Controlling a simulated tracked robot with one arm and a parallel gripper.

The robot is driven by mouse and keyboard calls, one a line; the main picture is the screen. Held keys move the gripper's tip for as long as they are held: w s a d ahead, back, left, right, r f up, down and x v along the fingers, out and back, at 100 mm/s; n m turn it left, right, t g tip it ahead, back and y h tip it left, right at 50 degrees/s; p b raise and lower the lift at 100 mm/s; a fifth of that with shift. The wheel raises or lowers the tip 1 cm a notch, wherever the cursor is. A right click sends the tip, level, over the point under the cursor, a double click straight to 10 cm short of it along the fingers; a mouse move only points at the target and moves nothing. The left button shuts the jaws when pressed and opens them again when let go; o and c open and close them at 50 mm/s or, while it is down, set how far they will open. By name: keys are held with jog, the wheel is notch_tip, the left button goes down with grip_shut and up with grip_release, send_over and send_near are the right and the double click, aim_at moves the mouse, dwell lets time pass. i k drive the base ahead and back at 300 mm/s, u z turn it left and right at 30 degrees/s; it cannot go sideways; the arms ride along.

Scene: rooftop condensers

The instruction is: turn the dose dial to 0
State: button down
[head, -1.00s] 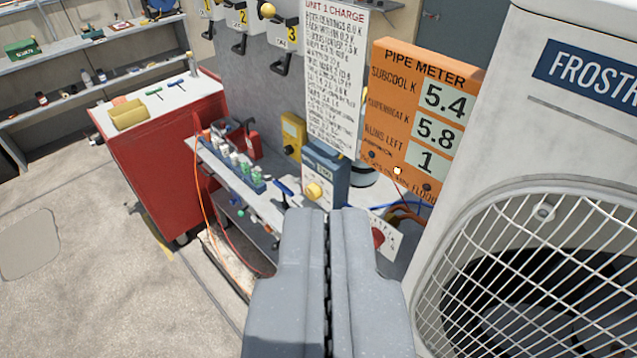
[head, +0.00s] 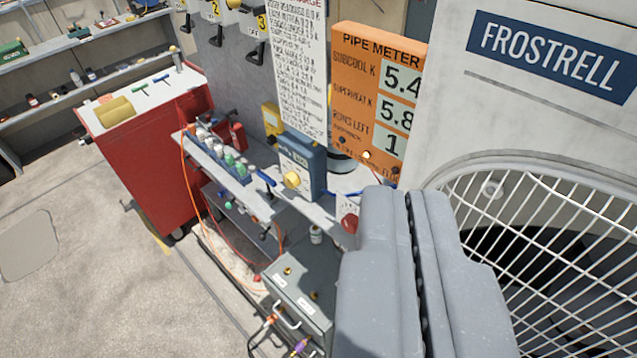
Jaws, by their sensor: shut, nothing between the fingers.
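A blue box (head: 318,168) with a pale front and a round yellow knob (head: 292,180) stands on the grey shelf. To its right and lower, a red knob (head: 349,222) sits on a white plate (head: 347,202), partly hidden behind my gripper. No label that I can read says which knob is the dose dial, and neither setting is legible. My gripper (head: 408,196) is shut and empty, in front of the shelf's right end. It appears apart from both knobs.
The orange pipe meter (head: 345,95) reads 5.4, 5.8 and 1. A white condenser (head: 455,130) with a wire fan grille fills the right. A grey case (head: 300,285) stands below the shelf. A red cabinet (head: 150,170) is at left; floor (head: 90,290) there is clear.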

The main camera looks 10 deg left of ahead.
aim_at(292, 180)
jog(key=k, duration=0.65)
jog(key=u, duration=0.35)
jog(key=i, duration=0.5)
jog(key=z, duration=0.05)
jog(key=k, duration=1.15)
jog(key=u, duration=0.25)
jog(key=i, duration=0.65)
jog(key=u, duration=0.45)
jog(key=i, duration=1.05)
jog(key=u, duration=0.05)
